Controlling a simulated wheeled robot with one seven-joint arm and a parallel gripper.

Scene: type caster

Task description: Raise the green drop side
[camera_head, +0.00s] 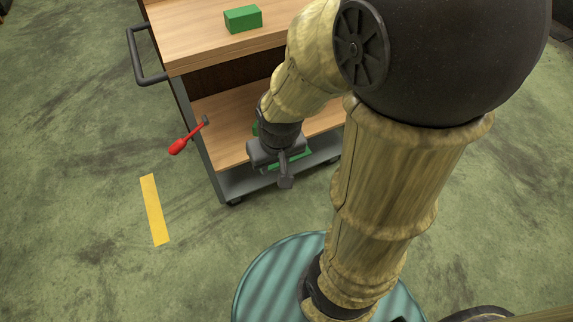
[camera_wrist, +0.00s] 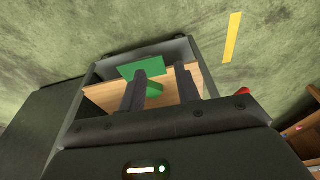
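A green flat piece (camera_head: 298,156), probably the drop side, shows low at the cart's lower level, largely hidden behind my gripper (camera_head: 277,155). In the wrist view a green panel (camera_wrist: 142,62) lies just beyond my fingertips, with a smaller green piece (camera_wrist: 155,90) between the fingers. My gripper (camera_wrist: 160,71) has its two dark fingers apart, with a gap between them. I cannot tell whether either finger touches the green parts.
The cart (camera_head: 183,62) has a wooden top, a lower wooden shelf and a dark push handle (camera_head: 133,60). A green block (camera_head: 243,18) sits on top. A red-handled lever (camera_head: 178,147) sticks out at the left. Floor left of the cart is clear, with a yellow stripe (camera_head: 154,210).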

